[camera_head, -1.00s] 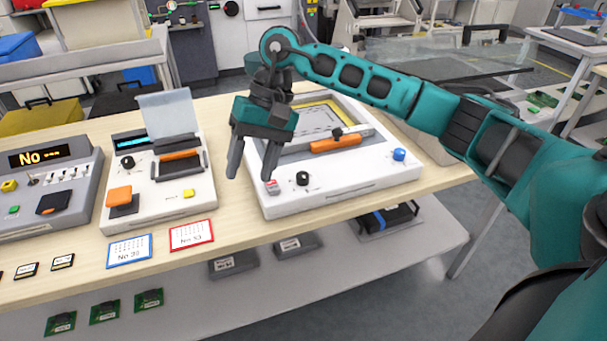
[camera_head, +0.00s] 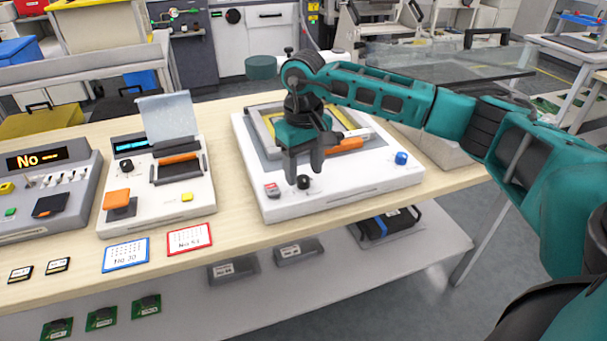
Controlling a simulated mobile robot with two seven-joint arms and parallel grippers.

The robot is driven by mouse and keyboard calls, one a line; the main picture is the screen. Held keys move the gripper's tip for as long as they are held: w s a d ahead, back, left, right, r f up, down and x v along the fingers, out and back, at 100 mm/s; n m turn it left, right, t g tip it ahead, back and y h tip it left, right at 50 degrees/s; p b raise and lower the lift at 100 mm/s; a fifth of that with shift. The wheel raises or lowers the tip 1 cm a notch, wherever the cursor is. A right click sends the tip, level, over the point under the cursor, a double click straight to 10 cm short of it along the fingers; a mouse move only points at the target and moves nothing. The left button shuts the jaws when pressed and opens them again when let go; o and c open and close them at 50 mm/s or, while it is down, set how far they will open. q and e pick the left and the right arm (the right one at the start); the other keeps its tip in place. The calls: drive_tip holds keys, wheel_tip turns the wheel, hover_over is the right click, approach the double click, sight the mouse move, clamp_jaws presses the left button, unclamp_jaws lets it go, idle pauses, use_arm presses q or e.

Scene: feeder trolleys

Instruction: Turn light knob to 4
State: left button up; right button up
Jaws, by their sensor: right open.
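A white device (camera_head: 352,196) with a black knob (camera_head: 304,183) on its front stands on the wooden bench. My right gripper (camera_head: 304,176) is open, pointing down, with its fingertips at the black knob, one on each side of it in the picture. I cannot tell whether the fingers touch the knob. The knob's markings are too small to read. Another black knob (camera_head: 127,163) is on the smaller white device (camera_head: 195,207) to the left. No label shows which one is the light knob. My left gripper is not in view.
The white device also has a red-and-grey switch (camera_head: 272,190), an orange handle (camera_head: 345,146) and a blue knob (camera_head: 401,158). A grey console (camera_head: 58,232) with a lit display stands at far left. Cards (camera_head: 125,254) lie along the bench's front edge; a lower shelf holds boxes.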

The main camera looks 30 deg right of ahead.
drive_tip(key=shift+f, duration=1.05)
clamp_jaws()
